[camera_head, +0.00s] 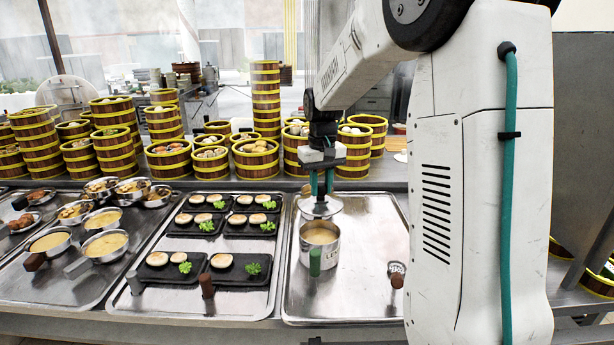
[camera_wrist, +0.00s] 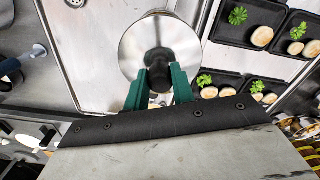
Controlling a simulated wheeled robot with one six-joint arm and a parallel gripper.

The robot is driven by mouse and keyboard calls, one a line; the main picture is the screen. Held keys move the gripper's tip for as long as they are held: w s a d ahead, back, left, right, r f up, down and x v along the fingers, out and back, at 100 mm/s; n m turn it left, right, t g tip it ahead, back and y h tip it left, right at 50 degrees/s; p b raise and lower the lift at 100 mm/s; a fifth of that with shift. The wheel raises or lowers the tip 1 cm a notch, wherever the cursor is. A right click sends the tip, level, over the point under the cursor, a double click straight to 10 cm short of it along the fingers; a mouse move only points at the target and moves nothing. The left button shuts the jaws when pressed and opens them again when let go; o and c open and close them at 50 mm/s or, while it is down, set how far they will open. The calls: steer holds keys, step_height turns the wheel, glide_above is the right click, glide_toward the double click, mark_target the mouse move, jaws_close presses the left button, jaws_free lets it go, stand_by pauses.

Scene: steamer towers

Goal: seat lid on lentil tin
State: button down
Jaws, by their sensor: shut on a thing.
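The lentil tin (camera_head: 320,254) is a steel pot with a green handle and yellow contents. It stands open and upright on the right metal tray. My gripper (camera_head: 321,192) is shut on the dark knob of the round steel lid (camera_head: 320,209). The lid hangs above the tin and looks roughly level, with a visible gap to the rim. In the wrist view, the green fingers (camera_wrist: 158,88) pinch the knob and the lid (camera_wrist: 143,43) spreads out beyond them. The tin cannot be made out in the wrist view, and the exact alignment is unclear.
The right tray (camera_head: 372,225) is mostly bare, with a small brown-handled item (camera_head: 396,275) at its front right. Black plates (camera_head: 238,268) with buns and greens fill the middle tray. Several soup pans (camera_head: 104,244) stand at left. Bamboo steamer towers (camera_head: 266,105) line the back.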

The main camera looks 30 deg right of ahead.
mark_target(321, 199)
steer(key=shift+w, duration=0.15)
steer(key=shift+r, duration=0.15)
steer(key=shift+r, duration=0.3)
steer(key=shift+s+f, duration=0.2)
steer(key=shift+f, duration=2.3)
steer(key=shift+f, duration=0.1)
steer(key=shift+f, duration=1.55)
steer(key=shift+f, duration=0.65)
